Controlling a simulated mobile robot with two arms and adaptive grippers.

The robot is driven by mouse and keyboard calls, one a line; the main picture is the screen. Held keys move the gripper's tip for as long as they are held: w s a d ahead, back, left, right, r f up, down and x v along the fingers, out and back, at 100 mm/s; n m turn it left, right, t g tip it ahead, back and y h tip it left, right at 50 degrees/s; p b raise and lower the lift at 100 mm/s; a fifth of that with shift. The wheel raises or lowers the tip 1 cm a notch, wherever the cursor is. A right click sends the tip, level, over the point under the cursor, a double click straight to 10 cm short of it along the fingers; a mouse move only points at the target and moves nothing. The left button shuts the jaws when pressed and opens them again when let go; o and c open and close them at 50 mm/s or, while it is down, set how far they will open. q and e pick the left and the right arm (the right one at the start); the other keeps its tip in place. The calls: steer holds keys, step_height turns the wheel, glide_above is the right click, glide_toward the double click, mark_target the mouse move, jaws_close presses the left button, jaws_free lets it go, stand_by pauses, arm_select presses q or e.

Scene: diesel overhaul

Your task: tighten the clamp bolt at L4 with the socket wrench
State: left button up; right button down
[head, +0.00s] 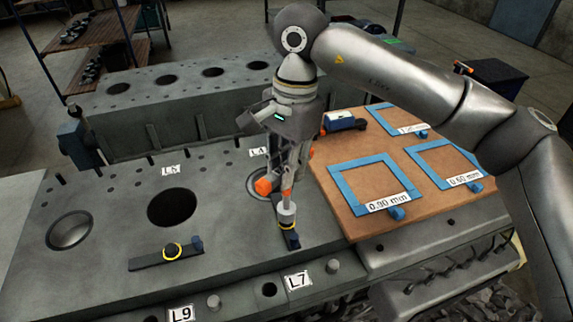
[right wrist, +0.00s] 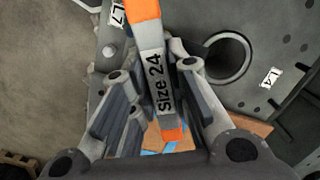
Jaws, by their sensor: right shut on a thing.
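My right gripper (head: 287,178) is shut on the socket wrench, low over the engine block. The wrench's orange end (head: 263,187) sticks out to the left, and its grey socket (head: 287,212) points down. In the right wrist view the wrench (right wrist: 158,80) lies between the fingers and reads "Size 24". The socket stands directly over a dark clamp (head: 292,241) with a yellow ring, beside the bore near the L4 label (head: 258,152). The bolt head is hidden by the socket; I cannot tell how deeply it is seated. My left gripper is out of view.
A second clamp (head: 165,256) with a yellow ring lies left on the block (head: 110,215), near an open bore (head: 171,207). A brown board (head: 335,205) with blue frames labelled in millimetres is at right. A blue-and-white device (head: 340,121) is on its far edge.

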steer(key=shift+f+b, duration=0.85)
steer(key=shift+f, duration=0.1)
steer(key=shift+r+p, duration=0.5)
steer(key=shift+r, duration=0.45)
steer(key=shift+n, duration=0.5)
steer(key=n, duration=0.3)
steer(key=shift+f+h+b, duration=0.1)
steer(key=shift+h+b, duration=0.2)
steer(key=shift+b, duration=0.05)
steer(key=n, duration=0.5)
